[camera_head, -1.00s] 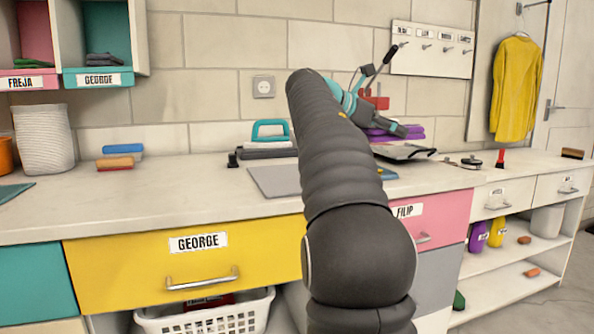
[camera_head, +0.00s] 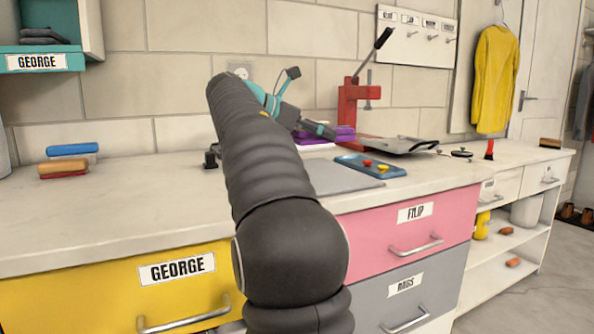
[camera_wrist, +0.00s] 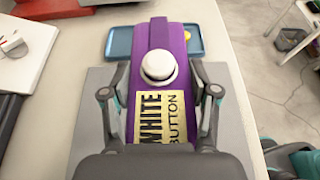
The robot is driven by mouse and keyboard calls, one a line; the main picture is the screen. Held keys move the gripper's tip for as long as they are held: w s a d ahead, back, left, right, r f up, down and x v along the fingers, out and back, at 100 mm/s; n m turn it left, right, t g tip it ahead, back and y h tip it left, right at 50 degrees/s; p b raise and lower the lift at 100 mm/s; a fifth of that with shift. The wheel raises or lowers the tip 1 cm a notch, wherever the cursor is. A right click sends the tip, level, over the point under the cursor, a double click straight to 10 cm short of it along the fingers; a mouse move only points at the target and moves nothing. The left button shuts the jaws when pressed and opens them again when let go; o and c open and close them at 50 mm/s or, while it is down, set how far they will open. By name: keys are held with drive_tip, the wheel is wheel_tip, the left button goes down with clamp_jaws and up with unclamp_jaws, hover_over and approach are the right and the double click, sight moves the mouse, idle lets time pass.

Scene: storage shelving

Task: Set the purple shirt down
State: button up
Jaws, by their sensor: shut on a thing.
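In the wrist view the shirt (camera_wrist: 160,35) lies lengthwise between the two fingers of my gripper (camera_wrist: 161,95). It carries a large white button (camera_wrist: 158,64) and a label (camera_wrist: 163,118) reading "WHITE BUTTON". The shirt appears over the grey mat (camera_wrist: 235,110) on the counter; I cannot tell whether it touches anything below. My arm hides part of the mat in the head view.
A blue tray (camera_head: 350,164) with red and yellow pieces lies beside the grey mat (camera_head: 340,180). Brushes (camera_head: 72,150) lie at left. The front counter (camera_head: 120,225) is clear.

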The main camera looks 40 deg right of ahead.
drive_tip(key=a+f, duration=0.1)
drive_tip(key=w+a+f, duration=0.1)
drive_tip(key=a, duration=0.1)
drive_tip(key=w+a+f+b, duration=0.1)
drive_tip(key=shift+a, duration=0.25)
drive_tip(key=shift+f+b, duration=0.95)
drive_tip(key=shift+f, duration=0.95)
drive_tip(key=shift+f, duration=0.2)
drive_tip(key=o, duration=1.2)
drive_tip(key=shift+r, duration=0.1)
drive_tip(key=shift+a+r, duration=0.25)
drive_tip(key=p+v, duration=0.3)
drive_tip(key=v, duration=0.8)
drive_tip(key=shift+a+p, duration=0.25)
drive_tip(key=shift+p, duration=0.05)
